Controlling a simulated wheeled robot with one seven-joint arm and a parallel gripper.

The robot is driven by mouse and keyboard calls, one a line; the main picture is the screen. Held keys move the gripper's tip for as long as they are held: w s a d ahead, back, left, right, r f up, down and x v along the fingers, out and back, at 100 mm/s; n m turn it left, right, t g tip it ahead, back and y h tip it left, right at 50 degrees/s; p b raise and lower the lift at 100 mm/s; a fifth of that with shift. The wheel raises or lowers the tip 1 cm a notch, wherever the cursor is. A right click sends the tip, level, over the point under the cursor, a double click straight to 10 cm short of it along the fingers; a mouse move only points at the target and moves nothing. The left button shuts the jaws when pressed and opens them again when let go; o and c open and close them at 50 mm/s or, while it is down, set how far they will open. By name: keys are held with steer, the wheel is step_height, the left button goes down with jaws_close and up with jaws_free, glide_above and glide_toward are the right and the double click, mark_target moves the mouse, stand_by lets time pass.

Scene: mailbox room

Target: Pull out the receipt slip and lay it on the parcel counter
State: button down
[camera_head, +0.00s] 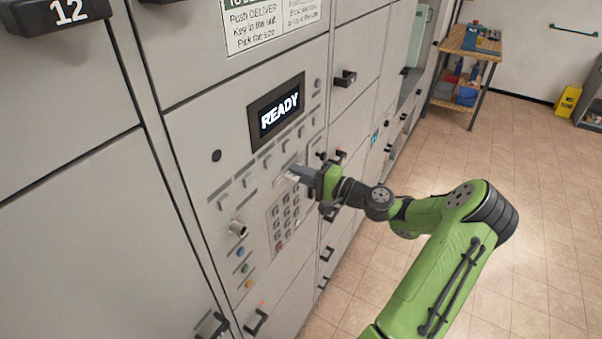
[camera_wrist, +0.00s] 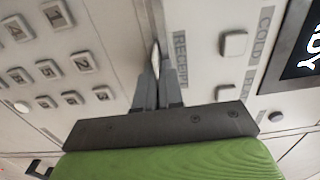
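My gripper (camera_head: 297,173) is at the grey locker panel, beside the keypad and below the READY screen. In the wrist view its two fingers (camera_wrist: 156,85) are close together at a narrow slot beside the word RECEIPT. A thin pale sliver, seemingly the receipt slip (camera_wrist: 155,58), shows edge-on between the fingertips. Most of it is hidden by the fingers. A wooden-topped counter (camera_head: 455,40) stands far off at the back, past the lockers; I cannot tell for sure that it is the parcel counter.
The keypad (camera_head: 287,215) and several panel buttons lie close around my gripper. Locker handles, such as one (camera_head: 345,78) above my gripper, stick out. A yellow floor sign (camera_head: 567,102) stands at the far right. The tiled floor (camera_head: 535,170) between is clear.

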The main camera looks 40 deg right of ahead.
steer(key=shift+s, duration=0.1)
steer(key=v, duration=0.8)
steer(key=shift+s+p, duration=0.3)
steer(key=shift+s, duration=0.1)
stand_by(0.4)
